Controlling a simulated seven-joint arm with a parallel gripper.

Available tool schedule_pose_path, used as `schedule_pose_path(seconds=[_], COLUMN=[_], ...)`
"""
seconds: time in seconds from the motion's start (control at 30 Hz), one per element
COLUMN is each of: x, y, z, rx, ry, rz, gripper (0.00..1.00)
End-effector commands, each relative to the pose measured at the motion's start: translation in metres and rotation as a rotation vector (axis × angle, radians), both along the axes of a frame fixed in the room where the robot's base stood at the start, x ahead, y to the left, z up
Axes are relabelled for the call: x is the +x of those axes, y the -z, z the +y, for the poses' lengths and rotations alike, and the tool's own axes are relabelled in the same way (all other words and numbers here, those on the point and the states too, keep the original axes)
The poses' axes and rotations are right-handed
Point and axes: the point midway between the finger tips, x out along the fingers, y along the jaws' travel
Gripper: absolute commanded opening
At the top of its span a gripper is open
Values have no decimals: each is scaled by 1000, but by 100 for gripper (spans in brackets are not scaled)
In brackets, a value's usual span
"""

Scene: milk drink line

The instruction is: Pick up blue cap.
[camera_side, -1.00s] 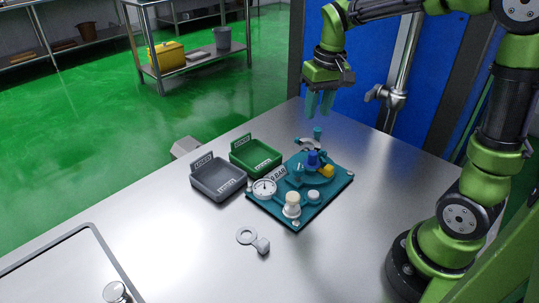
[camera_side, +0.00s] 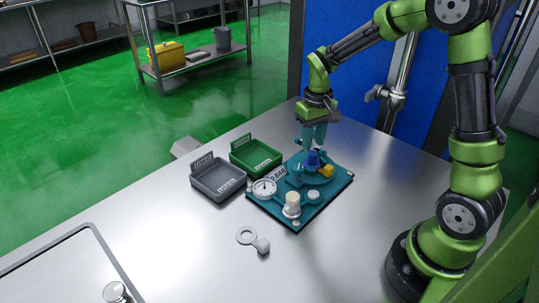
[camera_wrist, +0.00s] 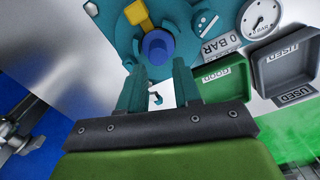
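The blue cap (camera_side: 313,160) sits upright on the teal fixture plate (camera_side: 338,187), beside a yellow part (camera_side: 327,171). In the wrist view the round blue cap (camera_wrist: 157,46) shows just beyond my fingertips. My gripper (camera_side: 314,145) points down at the far side of the plate, its teal fingers close behind the cap in the side view. In the wrist view my gripper's two fingers (camera_wrist: 160,72) stand apart with a clear gap and nothing between them. The fingers partly cover the back of the plate in the side view.
A green tray (camera_side: 264,171) and a grey tray (camera_side: 208,192) stand left of the plate. A gauge (camera_side: 264,189) and a white-topped fitting (camera_side: 292,204) are on the plate's near side. A grey ring-shaped tool (camera_side: 247,236) lies on the bare table in front.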

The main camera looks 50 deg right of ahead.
Motion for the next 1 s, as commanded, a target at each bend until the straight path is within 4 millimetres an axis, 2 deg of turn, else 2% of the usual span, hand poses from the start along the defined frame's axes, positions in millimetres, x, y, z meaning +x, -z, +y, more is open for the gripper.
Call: schedule_pose_path(seconds=[0.33, 0.63, 0.67, 0.87, 1.0], x=[-4, -4, -4, -4, -4], y=[46, 52, 52, 52, 51], z=[-1, -1, -1, -1, -1], rx=[0, 0, 0, 0, 0], ry=[0, 1, 1, 0, 0], rz=[4, 0, 0, 0, 0], gripper=[33, 33, 31, 1, 0])
